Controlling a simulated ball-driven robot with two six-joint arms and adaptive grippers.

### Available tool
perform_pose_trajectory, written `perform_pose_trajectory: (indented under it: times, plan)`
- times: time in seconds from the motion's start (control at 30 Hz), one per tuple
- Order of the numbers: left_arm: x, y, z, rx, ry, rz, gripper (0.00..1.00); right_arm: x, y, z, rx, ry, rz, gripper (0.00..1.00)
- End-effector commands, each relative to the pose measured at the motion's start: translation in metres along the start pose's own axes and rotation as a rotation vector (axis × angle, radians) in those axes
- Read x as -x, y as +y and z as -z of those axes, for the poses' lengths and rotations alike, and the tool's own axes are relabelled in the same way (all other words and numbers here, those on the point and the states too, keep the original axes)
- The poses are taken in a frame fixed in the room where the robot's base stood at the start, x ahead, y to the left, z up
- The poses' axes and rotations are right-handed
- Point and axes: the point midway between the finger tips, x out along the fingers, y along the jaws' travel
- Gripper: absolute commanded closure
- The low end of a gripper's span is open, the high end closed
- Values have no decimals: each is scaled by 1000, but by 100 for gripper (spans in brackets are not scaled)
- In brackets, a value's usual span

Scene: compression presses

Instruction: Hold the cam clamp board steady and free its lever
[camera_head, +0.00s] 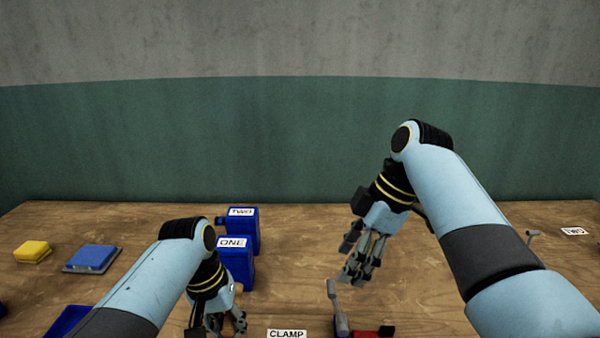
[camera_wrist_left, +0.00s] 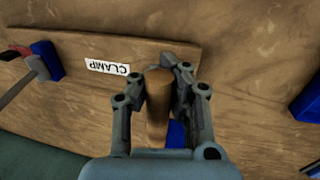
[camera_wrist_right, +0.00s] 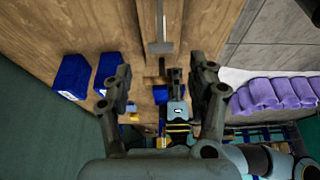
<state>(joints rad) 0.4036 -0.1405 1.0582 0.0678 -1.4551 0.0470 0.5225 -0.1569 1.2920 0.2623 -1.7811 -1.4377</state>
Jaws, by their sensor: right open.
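The cam clamp board, labelled CLAMP, is at the bottom edge of the head view, mostly cut off; its label (camera_head: 287,334) shows. Its grey lever (camera_head: 335,303) stands up beside a red part (camera_head: 366,334). The lever also shows in the left wrist view (camera_wrist_left: 20,88) next to a blue block (camera_wrist_left: 46,61). My left gripper (camera_wrist_left: 158,82) has its fingers closed around a brown wooden post (camera_wrist_left: 157,110) at the board's edge. My right gripper (camera_head: 357,277) is open and empty, above and beyond the lever. In the right wrist view the lever (camera_wrist_right: 160,30) lies ahead, between the fingertip lines, apart from them.
Two blue boxes, labelled ONE (camera_head: 234,270) and TWO (camera_head: 243,228), stand behind my left gripper. Another label (camera_head: 574,231) lies far right. The table's back middle is clear.

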Motion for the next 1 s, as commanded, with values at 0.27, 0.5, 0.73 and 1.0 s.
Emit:
perform_pose_trajectory:
  times: [0.27, 0.5, 0.73, 1.0]
  plan:
    - [1, 0, 1, 0, 2, 0, 100, -46, 0, 0, 0, 0, 2, 41]
    - [1, 0, 1, 0, 3, 0, 100, -73, 0, 0, 0, -1, 0, 41]
    - [1, 0, 1, 0, 3, 0, 100, -82, 0, 0, 1, -1, -2, 41]
    - [1, 0, 1, 0, 3, 0, 100, -82, 0, 0, 1, -1, -2, 48]
